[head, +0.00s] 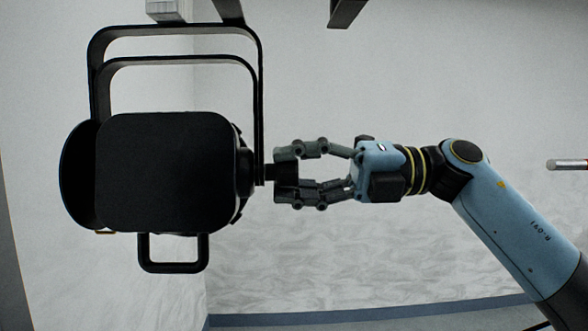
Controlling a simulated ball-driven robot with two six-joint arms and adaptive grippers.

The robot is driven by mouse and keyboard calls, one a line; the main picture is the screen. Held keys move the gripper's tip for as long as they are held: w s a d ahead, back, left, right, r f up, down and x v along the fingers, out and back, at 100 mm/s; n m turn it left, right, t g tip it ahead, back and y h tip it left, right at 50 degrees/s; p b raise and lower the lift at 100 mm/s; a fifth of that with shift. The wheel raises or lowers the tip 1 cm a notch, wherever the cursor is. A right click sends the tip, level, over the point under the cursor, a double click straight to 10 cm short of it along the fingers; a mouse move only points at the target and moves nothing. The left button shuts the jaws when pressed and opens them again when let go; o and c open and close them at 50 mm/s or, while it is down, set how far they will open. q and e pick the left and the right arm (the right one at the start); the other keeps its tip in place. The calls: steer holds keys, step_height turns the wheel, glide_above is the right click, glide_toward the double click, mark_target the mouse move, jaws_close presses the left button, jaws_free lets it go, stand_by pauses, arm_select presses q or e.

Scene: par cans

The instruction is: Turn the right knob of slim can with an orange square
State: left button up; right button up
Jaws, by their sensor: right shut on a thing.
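A black par can (166,172) hangs from a double black yoke (176,34) in the left half of the head view. Its side face is toward me; no orange square shows on it. The right knob (285,173) is a small black knob on the can's right side, just outside the yoke arm. My right gripper (287,174) comes in from the right and is shut on this knob, with one grey finger above it and one below. My left gripper is not in view.
A black loop handle (173,268) hangs under the can. The yoke meets a grey overhead bar (166,10) at the top. A dark beam end (345,11) shows at the top middle. A thin rod (568,164) shows at the right edge. Pale walls lie behind.

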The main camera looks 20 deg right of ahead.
steer(key=o, duration=1.2)
steer(key=shift+c, duration=0.2)
steer(key=v, duration=1.2)
